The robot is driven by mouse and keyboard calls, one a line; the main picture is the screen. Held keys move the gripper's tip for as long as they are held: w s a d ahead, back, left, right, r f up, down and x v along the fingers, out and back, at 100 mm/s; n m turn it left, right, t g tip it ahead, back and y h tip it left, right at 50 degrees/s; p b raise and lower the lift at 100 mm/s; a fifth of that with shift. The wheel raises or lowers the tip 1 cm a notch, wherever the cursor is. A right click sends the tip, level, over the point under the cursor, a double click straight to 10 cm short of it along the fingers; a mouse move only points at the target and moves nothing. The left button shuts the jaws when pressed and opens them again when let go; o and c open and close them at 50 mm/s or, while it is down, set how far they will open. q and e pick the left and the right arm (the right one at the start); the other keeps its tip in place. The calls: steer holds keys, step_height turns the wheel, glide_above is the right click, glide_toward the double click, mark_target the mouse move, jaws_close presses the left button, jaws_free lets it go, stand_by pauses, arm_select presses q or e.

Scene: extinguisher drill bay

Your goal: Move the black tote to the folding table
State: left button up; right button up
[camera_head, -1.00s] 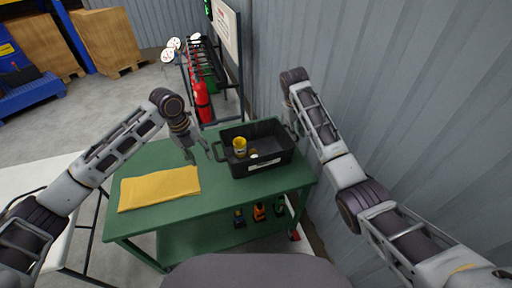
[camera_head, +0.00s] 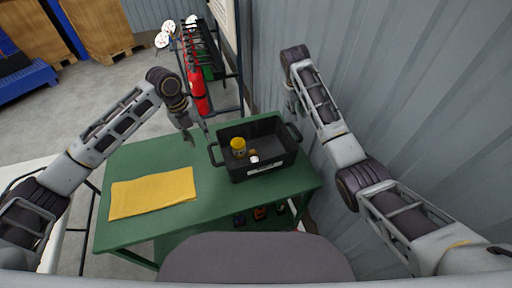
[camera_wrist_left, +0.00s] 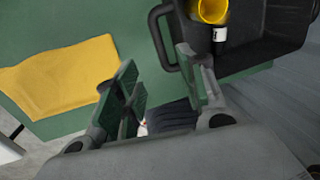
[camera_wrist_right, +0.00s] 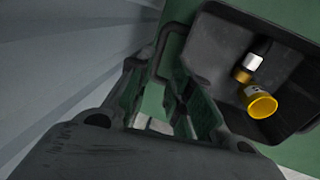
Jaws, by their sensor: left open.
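The black tote (camera_head: 285,157) stands upright on the green workbench (camera_head: 215,195), with a loop handle at each end. It holds a yellow can (camera_head: 238,146) and a smaller white-and-black item (camera_wrist_left: 219,37). My left gripper (camera_head: 197,136) is open just left of the tote; in the left wrist view its fingers are apart near the left handle (camera_wrist_left: 160,42). My right gripper (camera_wrist_right: 162,85) is open by the other handle (camera_wrist_right: 158,62); its fingertips are mostly hidden in the head view. I cannot tell contact. A white table (camera_head: 28,172), apparently the folding table, is partly visible at left.
A yellow cloth (camera_head: 152,193) lies on the bench's left part. Small items sit on its lower shelf. A corrugated wall (camera_head: 430,110) is close on the right. A rack with a red extinguisher (camera_head: 198,92) stands behind the bench.

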mark_target(211, 155)
arm_select(q)
steer(key=shift+s, duration=0.1)
arm_select(e)
steer(key=shift+s, duration=0.1)
arm_select(q)
steer(key=shift+w+d+f, duration=0.15)
steer(key=shift+d+f, duration=0.25)
steer(key=shift+f, duration=1.85)
steer(key=shift+w+d+f, duration=0.2)
steer(key=shift+d+f, duration=0.25)
steer(key=shift+f, duration=1.8)
steer(key=shift+w+d+f, duration=0.15)
steer(key=shift+d+f, duration=0.25)
steer(key=shift+f, duration=1.85)
arm_select(e)
steer(key=shift+w+d+f, duration=0.15)
steer(key=shift+d+f, duration=0.3)
steer(key=shift+f, duration=1.8)
steer(key=shift+w+d+f, duration=0.2)
steer(key=shift+d+f, duration=0.2)
steer(key=shift+f, duration=1.85)
steer(key=shift+w+d+f, duration=0.15)
steer(key=shift+d+f, duration=0.3)
steer(key=shift+f, duration=1.8)
